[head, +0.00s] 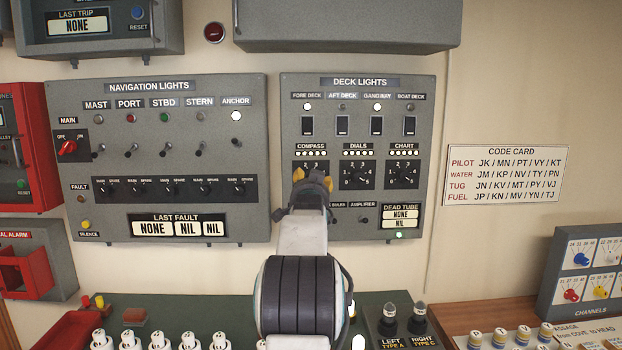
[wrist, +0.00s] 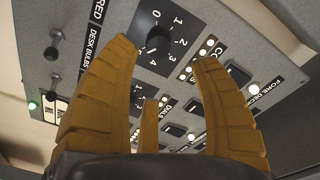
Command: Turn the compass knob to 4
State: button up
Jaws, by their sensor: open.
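In the head view my gripper hides the knob, and only the top of the compass dial plate (head: 311,166) shows, under the COMPASS label. My gripper (head: 313,182) has orange fingers and is in front of that dial. In the wrist view the fingers (wrist: 165,55) are spread apart with nothing between them. The knob appears beyond their tips; I cannot tell whether they touch it.
The DIALS knob (head: 358,175) and CHART knob (head: 403,175) stand to the right on the deck lights panel (head: 428,130). Switches sit above. The navigation lights panel (head: 255,120) is to the left. A code card (head: 505,175) hangs on the right wall.

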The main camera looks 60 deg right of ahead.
jog(key=p+x, duration=0.4)
jog(key=x, duration=0.3)
jog(key=shift+o, duration=0.2)
jog(key=shift+f, duration=0.1)
jog(key=shift+a, duration=0.1)
grip_shut()
dwell(0.5)
